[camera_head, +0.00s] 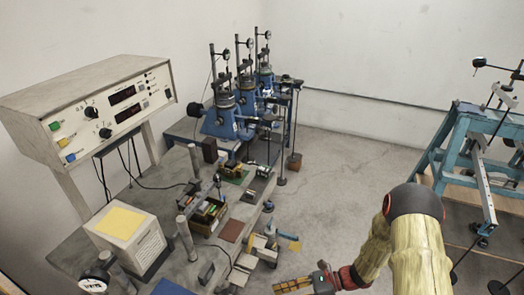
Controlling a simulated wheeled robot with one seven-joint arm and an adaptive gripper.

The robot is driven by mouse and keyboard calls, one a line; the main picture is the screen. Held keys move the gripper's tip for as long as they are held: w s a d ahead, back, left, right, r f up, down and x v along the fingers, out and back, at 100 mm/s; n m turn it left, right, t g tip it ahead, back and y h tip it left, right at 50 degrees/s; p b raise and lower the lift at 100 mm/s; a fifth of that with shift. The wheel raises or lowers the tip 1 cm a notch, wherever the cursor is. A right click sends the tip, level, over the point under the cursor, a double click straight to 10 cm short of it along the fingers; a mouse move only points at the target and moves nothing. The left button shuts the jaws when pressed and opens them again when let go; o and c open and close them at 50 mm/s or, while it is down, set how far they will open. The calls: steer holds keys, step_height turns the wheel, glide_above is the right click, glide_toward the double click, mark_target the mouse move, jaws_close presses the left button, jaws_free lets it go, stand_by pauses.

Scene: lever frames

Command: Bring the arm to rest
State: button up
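My arm comes up from the bottom right of the head view, with pale yellow-brown links and a dark, red-rimmed joint at its top bend. From there it folds down and to the left, to a red collar near the bottom edge. My gripper (322,281) seems to be the dark part just left of that collar, at the lower edge of the picture.
A cluttered grey bench (75,250) fills the left, with a control box (90,105), a pale block with a yellow top (122,235), and blue lever devices (220,118) at the back. A blue steel frame (455,140) stands right. Clear grey floor (345,170) lies between.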

steer(key=s+d+r+n+h+b, duration=0.1)
steer(key=s+d+r+n+h, duration=0.45)
steer(key=r+n, duration=0.25)
steer(key=s+d+r+n+h, duration=0.4)
steer(key=d+r+n+h, duration=0.2)
steer(key=r+n, duration=0.3)
steer(key=s+r+n+t+h+b, duration=0.2)
steer(key=r+t, duration=0.4)
steer(key=r, duration=1)
steer(key=shift+s+d+r+n+t+h, duration=0.3)
steer(key=shift+s+d+n+t+h, duration=0.15)
steer(key=shift+s+n, duration=0.6)
steer(key=shift+w, duration=0.1)
